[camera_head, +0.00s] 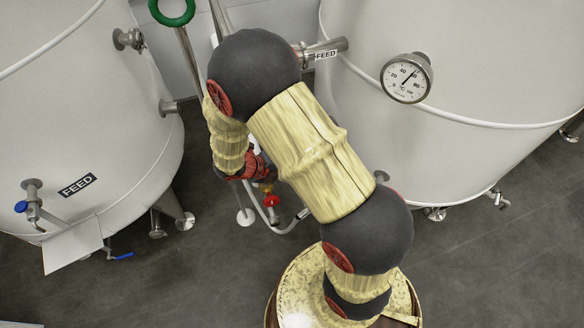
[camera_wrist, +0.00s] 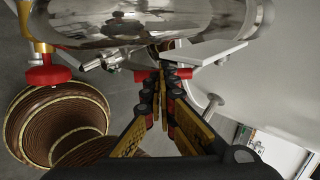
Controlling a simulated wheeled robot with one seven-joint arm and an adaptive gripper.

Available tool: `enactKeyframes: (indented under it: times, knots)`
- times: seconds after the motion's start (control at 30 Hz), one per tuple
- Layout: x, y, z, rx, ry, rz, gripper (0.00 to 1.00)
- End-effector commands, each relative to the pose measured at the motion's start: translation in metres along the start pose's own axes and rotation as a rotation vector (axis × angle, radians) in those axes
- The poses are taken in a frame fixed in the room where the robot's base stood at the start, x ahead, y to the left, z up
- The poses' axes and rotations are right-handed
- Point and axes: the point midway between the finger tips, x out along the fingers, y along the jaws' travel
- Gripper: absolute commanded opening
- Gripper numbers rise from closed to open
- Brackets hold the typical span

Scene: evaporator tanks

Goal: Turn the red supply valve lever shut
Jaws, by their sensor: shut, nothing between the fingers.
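My gripper (camera_wrist: 161,78) shows in the wrist view with its two fingers brought together and nothing between them. A red bar (camera_wrist: 181,73), probably the supply valve lever, runs crosswise at the fingertips below a shiny steel pipe (camera_wrist: 150,25). Red shows on both sides of the tips; I cannot tell whether they touch it. A red knob (camera_wrist: 48,74) on a brass-coloured stem is at the left of that view. In the head view a red valve handle (camera_head: 271,200) shows low behind my arm. My arm hides most of the gripper there.
Large white tanks stand left (camera_head: 80,120) and right (camera_head: 470,70), with a dial gauge (camera_head: 407,78) on the right one. A green handwheel (camera_head: 172,8) is at the top. A blue-handled valve (camera_head: 28,208) is at the left tank. Grey floor (camera_head: 190,275) is open at front left.

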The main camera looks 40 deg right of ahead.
Motion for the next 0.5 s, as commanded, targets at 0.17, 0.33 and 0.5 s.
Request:
enactKeyframes:
  times: [0.17, 0.33, 0.5]
  knots:
    - [0.017, 0.009, -0.002, -0.013, 0.003, -0.17, 0.0]
    - [0.032, 0.011, -0.003, -0.016, 0.003, -0.325, 0.0]
    - [0.044, 0.011, -0.002, -0.016, 0.003, -0.457, 0.0]
